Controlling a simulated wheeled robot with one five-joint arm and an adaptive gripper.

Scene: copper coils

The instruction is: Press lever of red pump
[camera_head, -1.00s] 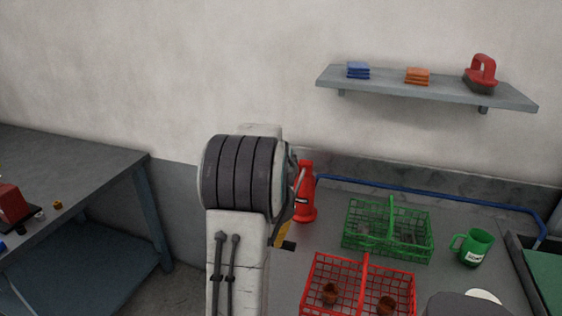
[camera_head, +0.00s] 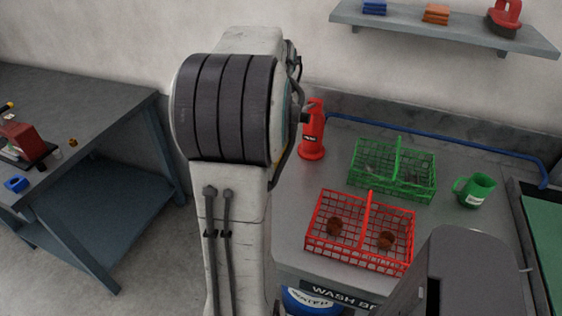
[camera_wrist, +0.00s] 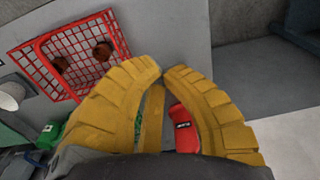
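The red pump (camera_head: 312,138) stands upright on the grey counter, just right of my arm in the head view.
A red wire basket (camera_head: 318,240) with brown coils, a green wire basket (camera_head: 390,190) and a green mug (camera_head: 474,190) stand right of the pump. A blue pipe (camera_head: 440,136) runs along the back. A shelf (camera_head: 440,32) hangs above. A workbench (camera_head: 80,100) stands left.

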